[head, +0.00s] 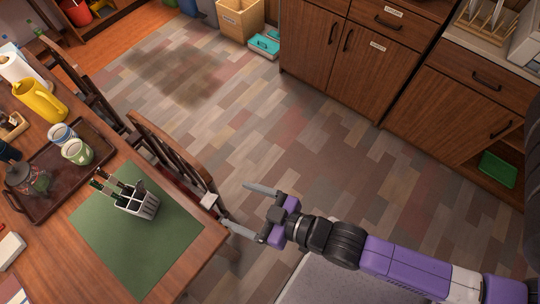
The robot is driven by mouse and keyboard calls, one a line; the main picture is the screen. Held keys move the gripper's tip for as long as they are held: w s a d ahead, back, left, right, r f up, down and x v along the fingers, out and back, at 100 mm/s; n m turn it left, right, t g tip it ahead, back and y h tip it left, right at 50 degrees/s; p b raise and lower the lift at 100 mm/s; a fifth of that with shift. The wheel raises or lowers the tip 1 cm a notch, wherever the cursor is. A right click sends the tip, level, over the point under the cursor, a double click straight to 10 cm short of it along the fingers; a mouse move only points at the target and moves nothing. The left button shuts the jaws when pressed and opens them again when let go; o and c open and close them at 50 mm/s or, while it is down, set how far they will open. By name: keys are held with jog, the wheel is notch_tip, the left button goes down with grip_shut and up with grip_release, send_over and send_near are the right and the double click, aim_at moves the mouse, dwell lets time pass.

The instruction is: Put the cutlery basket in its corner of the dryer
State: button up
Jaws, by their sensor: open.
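The cutlery basket (143,206) is a small pale slotted holder with dark compartments. It stands on a green mat (150,262) on the wooden table at the left. Several dark-handled pieces of cutlery stick out of it towards the upper left. My gripper (236,206) is open and empty, its two grey fingers apart and pointing left. It is to the right of the basket, beside the table edge and clear of the basket. A rack with upright plates (484,16), perhaps the dryer, is partly cut off at the top right; its corners cannot be made out.
A wooden chair (171,150) stands against the table, close to my gripper. A brown tray (41,208) with cups and a glass jar, and a yellow jug (41,101), are near the basket. Wooden cabinets (365,65) line the right.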

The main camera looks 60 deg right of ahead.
jog(key=s+d+r+m+h, duration=0.1)
jog(key=s+d+r, duration=0.5)
jog(key=s+r, duration=0.6)
jog(key=shift+s+r+m+t+h, duration=0.25)
jog(key=shift+s+m+h, duration=0.2)
jog(key=shift+h, duration=0.35)
jog(key=shift+o, duration=1)
jog(key=shift+s+d+r, duration=0.15)
jog(key=shift+s+r, duration=0.05)
jog(key=shift+r, duration=0.15)
